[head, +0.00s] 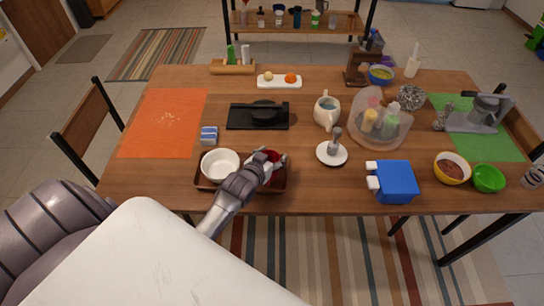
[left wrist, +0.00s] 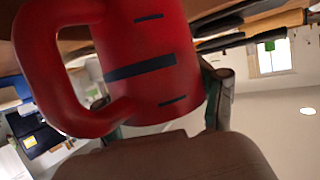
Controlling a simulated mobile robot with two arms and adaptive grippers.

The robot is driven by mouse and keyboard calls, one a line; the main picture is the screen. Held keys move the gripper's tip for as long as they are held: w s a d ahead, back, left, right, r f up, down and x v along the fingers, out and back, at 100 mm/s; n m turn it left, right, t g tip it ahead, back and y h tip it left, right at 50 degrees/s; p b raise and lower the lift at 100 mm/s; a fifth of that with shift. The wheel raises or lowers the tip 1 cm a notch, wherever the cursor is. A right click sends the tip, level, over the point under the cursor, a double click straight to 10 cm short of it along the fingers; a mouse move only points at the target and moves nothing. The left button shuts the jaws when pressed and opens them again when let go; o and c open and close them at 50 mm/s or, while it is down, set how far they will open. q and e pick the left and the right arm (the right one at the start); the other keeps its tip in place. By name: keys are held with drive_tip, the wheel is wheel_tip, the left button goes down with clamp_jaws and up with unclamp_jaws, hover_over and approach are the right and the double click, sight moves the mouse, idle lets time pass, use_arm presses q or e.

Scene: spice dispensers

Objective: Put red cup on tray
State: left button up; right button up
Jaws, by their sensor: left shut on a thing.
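The red cup (left wrist: 150,70) fills much of the left wrist view, with its handle at the left and dark marks on its side. In the head view only a small part of the red cup (head: 273,155) shows between the fingers. My left gripper (head: 266,164) is shut on the cup over the right half of the dark brown tray (head: 206,186). The gripper and forearm hide most of the cup and that part of the tray. I cannot tell whether the cup touches the tray. My right gripper is not in view.
A white bowl (head: 220,164) is on the tray's left half, close beside my gripper. A small blue-and-white block (head: 209,135) lies behind it. A white saucer-like base with a grey post (head: 331,153) stands to the right, then a blue box-like thing (head: 396,182).

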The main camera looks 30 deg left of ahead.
use_arm(q)
drive_tip(key=shift+f, duration=0.5)
drive_tip(key=o, duration=1.4)
drive_tip(key=shift+f, duration=0.15)
drive_tip(key=v, duration=1.2)
